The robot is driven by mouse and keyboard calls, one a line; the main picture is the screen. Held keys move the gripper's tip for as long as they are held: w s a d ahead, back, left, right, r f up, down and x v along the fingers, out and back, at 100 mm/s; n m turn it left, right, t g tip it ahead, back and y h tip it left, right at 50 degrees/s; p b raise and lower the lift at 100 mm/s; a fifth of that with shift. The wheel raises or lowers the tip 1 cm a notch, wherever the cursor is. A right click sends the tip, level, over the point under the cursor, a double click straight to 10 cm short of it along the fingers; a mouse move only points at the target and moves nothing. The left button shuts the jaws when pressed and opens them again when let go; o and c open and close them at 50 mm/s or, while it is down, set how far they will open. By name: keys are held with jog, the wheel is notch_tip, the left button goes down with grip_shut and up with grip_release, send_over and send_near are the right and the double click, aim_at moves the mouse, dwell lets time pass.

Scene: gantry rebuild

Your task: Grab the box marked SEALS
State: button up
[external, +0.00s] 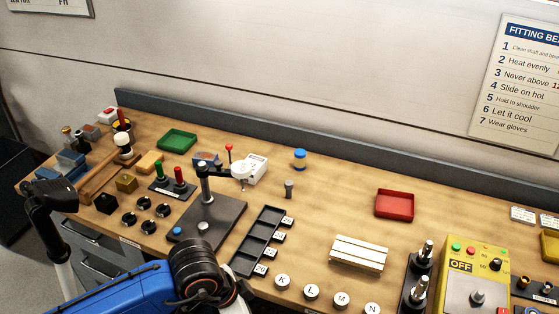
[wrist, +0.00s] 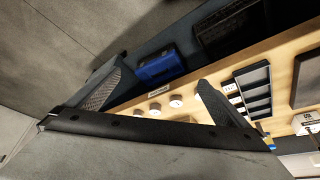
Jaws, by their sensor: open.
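No marking reading SEALS can be made out in either view, so I cannot tell which box bears it.
A green tray (external: 177,140) and a red tray (external: 394,205) lie on the bench (external: 330,200). A black compartment tray (external: 258,242), a stand with a dark base (external: 212,220) and a white slatted block (external: 359,253) crowd the front. A yellow control box (external: 475,270) is at right.

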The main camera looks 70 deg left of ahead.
jog(key=w+a+r+n+g, duration=0.1)
jog(key=w+a+r+n, duration=0.4)
jog(key=w+r, duration=0.4)
jog(key=w+a+r+n+g+y, duration=0.1)
jog(key=w+a+r+n, duration=0.2)
jog(key=w+a+n, duration=0.35)
jog(key=n+g+h, duration=0.1)
jog(key=n+g, duration=0.2)
jog(key=n, duration=1.2)
send_over(252, 164)
notch_tip(252, 164, down, 8)
jog(key=shift+f, duration=5.85)
